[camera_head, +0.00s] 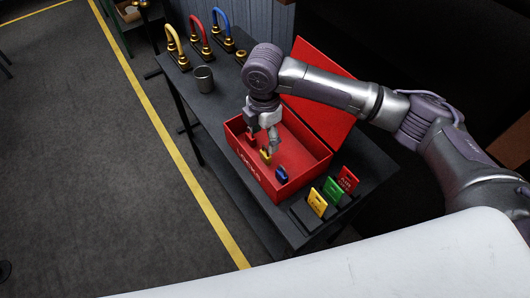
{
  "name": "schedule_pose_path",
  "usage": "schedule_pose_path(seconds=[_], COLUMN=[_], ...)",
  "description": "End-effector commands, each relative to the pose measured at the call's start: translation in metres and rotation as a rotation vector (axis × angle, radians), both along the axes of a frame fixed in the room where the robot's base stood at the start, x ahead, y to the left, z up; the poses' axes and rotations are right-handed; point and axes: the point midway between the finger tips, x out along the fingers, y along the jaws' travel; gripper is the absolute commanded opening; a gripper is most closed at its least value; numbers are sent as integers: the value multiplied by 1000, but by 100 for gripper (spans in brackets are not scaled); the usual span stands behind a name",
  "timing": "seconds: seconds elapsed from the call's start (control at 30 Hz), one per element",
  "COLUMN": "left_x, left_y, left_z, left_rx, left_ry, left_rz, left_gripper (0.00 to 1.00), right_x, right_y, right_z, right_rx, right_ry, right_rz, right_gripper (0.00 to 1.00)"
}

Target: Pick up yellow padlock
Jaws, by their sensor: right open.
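The yellow padlock (265,157) lies inside the open red box (316,171) on the dark table. My right gripper (262,148) points down into the box, open, with its fingertips right at the yellow padlock. I cannot tell whether they touch it, and a finger hides part of it. A red padlock (251,137) lies to its upper left, partly behind the gripper, and a blue padlock (281,174) lies to its lower right. My left gripper is not in view.
The box's raised red lid (318,95) stands behind my forearm. Yellow, green (333,190) and red tags stand at the table's front right. A grey cup (204,78) and large yellow, red and blue shackles (198,38) stand at the far left.

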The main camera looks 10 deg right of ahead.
Motion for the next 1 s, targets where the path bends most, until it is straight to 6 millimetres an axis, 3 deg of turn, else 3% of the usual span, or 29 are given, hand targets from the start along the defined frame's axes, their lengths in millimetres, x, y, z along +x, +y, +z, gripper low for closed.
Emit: schedule_pose_path(seconds=[0.1, 0.37, 0.7, 0.97, 1.0], left_x=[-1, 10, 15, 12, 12], left_y=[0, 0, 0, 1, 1], left_z=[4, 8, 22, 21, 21], left_rx=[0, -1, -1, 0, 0], left_ry=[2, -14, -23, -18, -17], left_rz=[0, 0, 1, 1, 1], left_gripper=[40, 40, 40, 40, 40], right_x=[-1, -1, -2, -1, -1], right_y=[0, -1, -4, -4, -4], right_z=[-20, -40, -84, -88, -88], right_rx=[-1, 0, 0, 1, 1], right_ry=[2, 0, -1, -3, -3], right_rz=[-1, 0, 0, 1, 1], right_gripper=[69, 69, 69, 69, 64])
